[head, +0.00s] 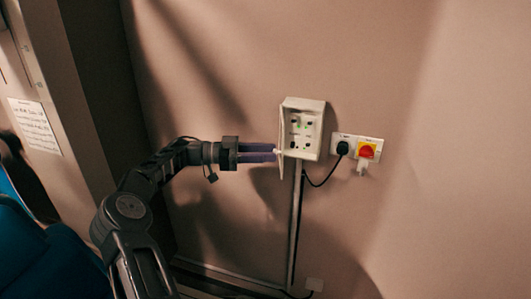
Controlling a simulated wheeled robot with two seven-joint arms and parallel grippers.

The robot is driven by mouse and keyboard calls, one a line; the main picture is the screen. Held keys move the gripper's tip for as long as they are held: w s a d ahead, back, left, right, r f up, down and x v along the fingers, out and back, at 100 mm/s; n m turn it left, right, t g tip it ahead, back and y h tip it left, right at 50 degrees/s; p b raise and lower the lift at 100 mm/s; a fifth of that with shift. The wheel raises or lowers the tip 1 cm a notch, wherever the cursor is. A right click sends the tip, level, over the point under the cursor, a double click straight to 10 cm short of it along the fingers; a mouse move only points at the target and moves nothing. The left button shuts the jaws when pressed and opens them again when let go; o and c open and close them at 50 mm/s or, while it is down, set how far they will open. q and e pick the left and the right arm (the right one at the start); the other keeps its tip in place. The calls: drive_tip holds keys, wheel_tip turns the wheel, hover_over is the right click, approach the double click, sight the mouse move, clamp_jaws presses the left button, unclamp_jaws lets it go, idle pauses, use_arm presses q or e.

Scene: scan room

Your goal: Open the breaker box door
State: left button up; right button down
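The white breaker box (303,130) is mounted on the wall right of the picture's middle. Its front is uncovered, and switches and a small green light show inside. The box door (281,138) stands open at the left side of the box, seen nearly edge-on. My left gripper (275,152) comes in from the left with its two purple fingers level, their tips at the lower part of the door. The fingers lie close together; whether they grip the door or only touch it is unclear. My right gripper is not in view.
A wall socket plate (373,140) with a black plug (342,148) and a red-and-yellow switch (366,150) is right of the box. A black cable and a vertical conduit (295,225) run below. A blue chair (40,250) is at lower left. The wall at right is clear.

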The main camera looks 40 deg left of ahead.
use_arm(q)
drive_tip(key=shift+o, duration=0.5)
drive_tip(key=shift+r, duration=0.1)
wheel_tip(320, 180, up, 10)
idle(0.7)
